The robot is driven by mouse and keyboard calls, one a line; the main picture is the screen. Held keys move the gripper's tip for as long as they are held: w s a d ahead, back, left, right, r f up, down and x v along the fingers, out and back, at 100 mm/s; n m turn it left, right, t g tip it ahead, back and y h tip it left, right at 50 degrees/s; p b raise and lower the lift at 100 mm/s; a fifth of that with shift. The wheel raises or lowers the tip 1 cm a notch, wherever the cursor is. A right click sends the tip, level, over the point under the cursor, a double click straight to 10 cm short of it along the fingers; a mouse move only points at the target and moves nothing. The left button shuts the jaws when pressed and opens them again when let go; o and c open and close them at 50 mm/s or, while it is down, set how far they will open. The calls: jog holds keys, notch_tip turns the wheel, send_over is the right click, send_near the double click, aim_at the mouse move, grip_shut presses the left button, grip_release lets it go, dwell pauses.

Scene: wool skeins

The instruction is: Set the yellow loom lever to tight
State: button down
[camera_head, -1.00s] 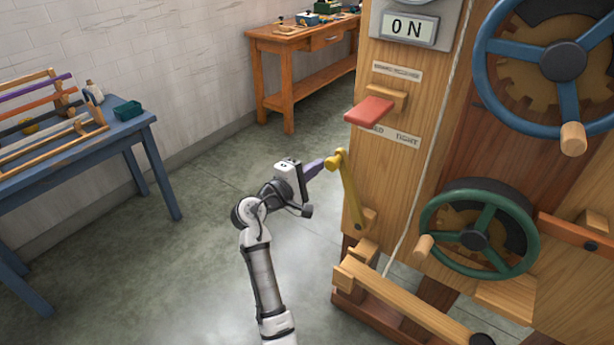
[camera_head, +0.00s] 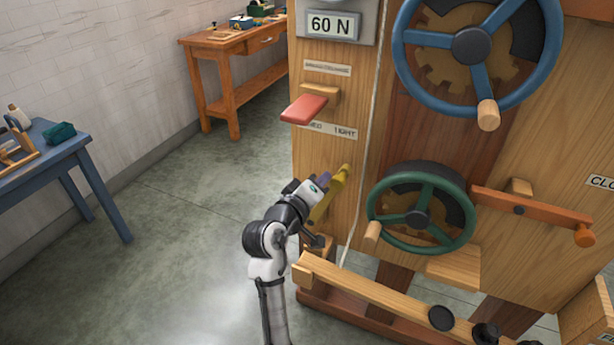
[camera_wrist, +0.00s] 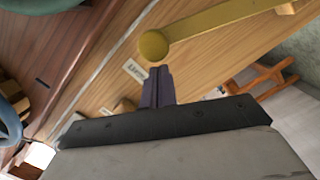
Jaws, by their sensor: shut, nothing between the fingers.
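The yellow loom lever (camera_head: 326,204) is on the left part of the wooden loom front. Its round knob leans up and to the right, under the TIGHT end of the label plate (camera_head: 330,131). My gripper (camera_head: 323,180) is at the left of the knob, its fingers shut and empty. In the wrist view the lever's knob (camera_wrist: 154,45) sits just beyond the purple fingertips (camera_wrist: 158,75); I cannot tell whether they touch. My wrist hides part of the lever's lower end in the head view. The display (camera_head: 331,24) reads 60 N.
A red paddle lever (camera_head: 304,109) juts out above the yellow one. A green handwheel (camera_head: 420,212) is close on the right, a blue handwheel (camera_head: 470,45) higher up. A wooden beam (camera_head: 385,295) runs low in front. The floor on the left is open.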

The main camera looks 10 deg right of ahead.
jog(key=shift+s+d+f, duration=0.2)
jog(key=shift+s+d, duration=0.15)
jog(key=shift+d, duration=0.1)
